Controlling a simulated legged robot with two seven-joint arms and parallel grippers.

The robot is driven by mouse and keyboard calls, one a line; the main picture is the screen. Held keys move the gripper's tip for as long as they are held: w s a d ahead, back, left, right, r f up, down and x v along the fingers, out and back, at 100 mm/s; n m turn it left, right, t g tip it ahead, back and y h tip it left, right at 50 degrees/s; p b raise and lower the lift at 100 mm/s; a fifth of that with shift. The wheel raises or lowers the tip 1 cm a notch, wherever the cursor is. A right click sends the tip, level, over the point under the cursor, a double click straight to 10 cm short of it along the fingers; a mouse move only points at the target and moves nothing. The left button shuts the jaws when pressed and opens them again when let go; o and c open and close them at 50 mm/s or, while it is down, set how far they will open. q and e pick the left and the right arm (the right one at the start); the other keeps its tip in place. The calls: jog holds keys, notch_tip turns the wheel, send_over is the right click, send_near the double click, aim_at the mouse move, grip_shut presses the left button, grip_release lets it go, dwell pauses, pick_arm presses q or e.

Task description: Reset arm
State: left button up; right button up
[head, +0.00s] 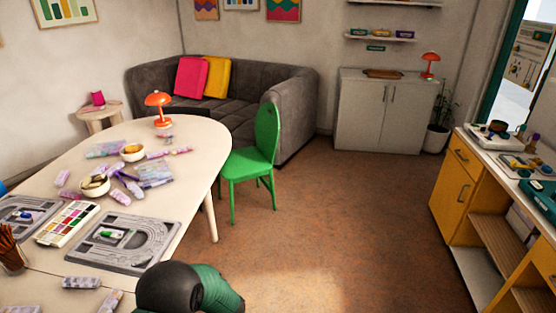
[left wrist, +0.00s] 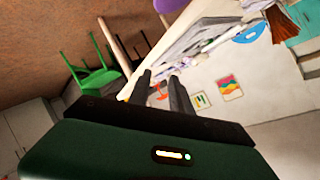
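My left gripper (left wrist: 160,75) shows in the left wrist view with its two dark fingers apart and nothing between them. The fingers point toward the table, which looks tilted in that view. No contact with anything is visible. In the head view a dark and green part of my own arm shows at the bottom edge, beside the table's near right side; no gripper fingers show there. My right gripper is in neither view. Two grey bead boards lie on the table, one (head: 158,254) nearer the right edge and one (head: 12,228) at the left.
The pale table (head: 195,160) holds a paint palette (head: 68,222), bowls, pens, a brush cup (head: 11,255) and an orange lamp (head: 159,101). A green chair (head: 250,160) stands at its right side. A yellow-fronted cabinet (head: 452,190) stands at right. The floor between is clear.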

pick_arm(q)
jog(key=s+d+r+h, duration=0.4)
jog(key=d+r+h, duration=0.3)
jog(key=d, duration=0.1)
jog(key=s+d+r+g+h+p, duration=0.1)
jog(key=s+g, duration=0.6)
jog(key=s, duration=1.7)
jog(key=shift+s+r+h, duration=0.2)
jog(key=shift+r+h, duration=0.05)
jog(key=shift+h, duration=0.15)
jog(key=shift+s+a, duration=0.1)
jog(key=shift+a, duration=0.05)
